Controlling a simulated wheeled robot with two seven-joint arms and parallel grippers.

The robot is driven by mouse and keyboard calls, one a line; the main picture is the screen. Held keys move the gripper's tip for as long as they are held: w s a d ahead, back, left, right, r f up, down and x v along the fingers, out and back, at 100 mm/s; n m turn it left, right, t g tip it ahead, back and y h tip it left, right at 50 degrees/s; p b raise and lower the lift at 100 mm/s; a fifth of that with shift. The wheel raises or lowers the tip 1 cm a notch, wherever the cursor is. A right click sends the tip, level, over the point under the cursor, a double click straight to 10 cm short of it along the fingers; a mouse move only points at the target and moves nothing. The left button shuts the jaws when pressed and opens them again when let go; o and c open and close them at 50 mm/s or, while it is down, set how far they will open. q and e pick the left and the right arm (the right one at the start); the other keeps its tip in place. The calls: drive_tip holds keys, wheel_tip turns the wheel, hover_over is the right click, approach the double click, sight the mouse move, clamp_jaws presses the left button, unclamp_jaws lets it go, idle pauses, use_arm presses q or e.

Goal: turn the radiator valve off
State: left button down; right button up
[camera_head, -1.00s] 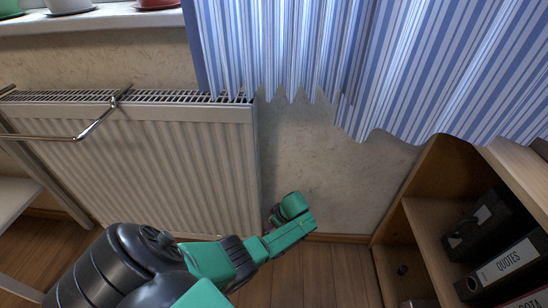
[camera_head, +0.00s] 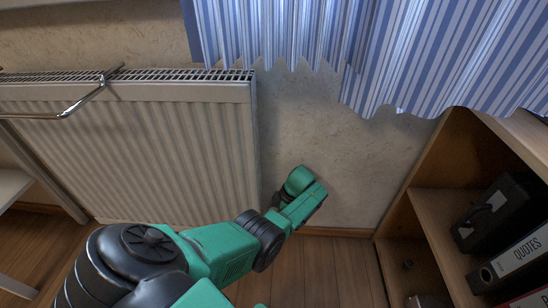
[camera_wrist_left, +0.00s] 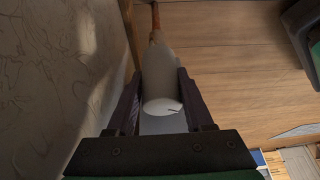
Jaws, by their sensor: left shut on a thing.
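The white radiator (camera_head: 140,150) hangs on the wall at the left of the head view. In the left wrist view a pale, rounded valve knob (camera_wrist_left: 160,85) sits between the two dark fingers of my left gripper (camera_wrist_left: 157,76). The gripper is shut on it, one finger on each side. A copper-coloured pipe (camera_wrist_left: 155,18) shows beyond the knob. In the head view my green left wrist is low beside the radiator's right edge, and it hides the valve and the fingers. My right gripper is not in view.
A blue striped curtain (camera_head: 380,60) hangs above, right of the radiator. A chrome rail (camera_head: 75,108) sticks out at the radiator's left. A wooden shelf (camera_head: 440,205) with binders stands at the right. Bare wall (camera_head: 345,150) lies between.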

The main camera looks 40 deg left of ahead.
use_arm(q)
drive_tip(key=shift+s+a, duration=0.1)
drive_tip(key=shift+s, duration=0.05)
idle(0.3)
drive_tip(key=c, duration=0.6)
unclamp_jaws()
drive_tip(key=p+v, duration=0.6)
drive_tip(key=v, duration=0.8)
drive_tip(key=shift+r, duration=0.25)
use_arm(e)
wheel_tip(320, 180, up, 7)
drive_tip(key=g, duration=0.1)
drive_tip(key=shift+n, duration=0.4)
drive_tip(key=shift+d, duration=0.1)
